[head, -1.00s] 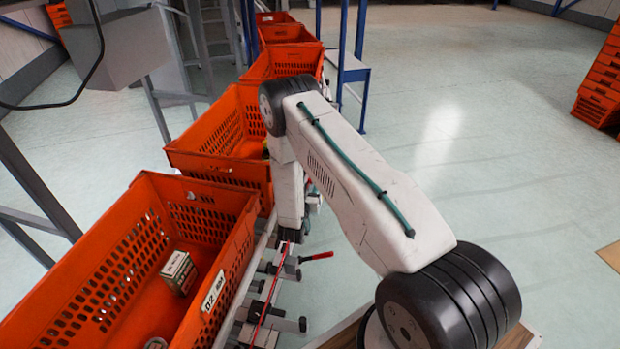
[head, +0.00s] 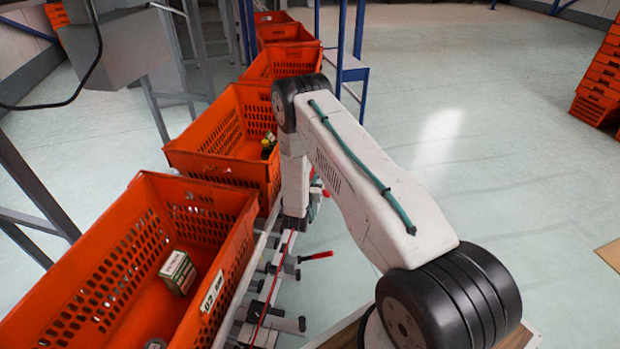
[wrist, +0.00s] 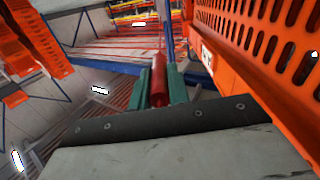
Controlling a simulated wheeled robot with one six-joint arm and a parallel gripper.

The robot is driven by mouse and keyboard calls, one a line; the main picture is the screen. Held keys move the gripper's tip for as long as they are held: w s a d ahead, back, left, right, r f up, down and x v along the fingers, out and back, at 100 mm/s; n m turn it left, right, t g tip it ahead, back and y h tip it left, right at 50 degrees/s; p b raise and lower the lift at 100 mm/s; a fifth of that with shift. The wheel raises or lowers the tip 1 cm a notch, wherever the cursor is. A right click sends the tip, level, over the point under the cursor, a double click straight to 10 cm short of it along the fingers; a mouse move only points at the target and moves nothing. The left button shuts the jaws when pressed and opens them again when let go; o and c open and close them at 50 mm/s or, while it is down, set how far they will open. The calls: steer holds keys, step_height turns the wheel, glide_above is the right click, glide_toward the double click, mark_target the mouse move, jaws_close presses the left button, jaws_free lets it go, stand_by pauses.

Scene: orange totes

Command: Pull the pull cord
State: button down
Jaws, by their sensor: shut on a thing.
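My gripper (wrist: 158,82) shows in the wrist view with two green fingers, shut on a red cylindrical piece (wrist: 159,70), which looks like the end or handle of the pull cord. In the head view a thin red cord (head: 264,315) runs along the rail beside the totes, up toward my wrist. My arm reaches forward and down there.
Orange totes stand in a row at left; the nearest tote (head: 228,275) holds a small box (head: 177,272). The second tote (head: 215,135) is close beside my wrist. A red-handled lever (head: 318,256) sticks out from the rail. Open floor lies to the right.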

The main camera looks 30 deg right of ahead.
steer(key=s+d, duration=0.4)
steer(key=c, duration=1.3)
jaws_free()
steer(key=shift+s, duration=0.1)
steer(key=v, duration=0.7)
steer(key=shift+s+a, duration=0.2)
steer(key=shift+a, duration=0.1)
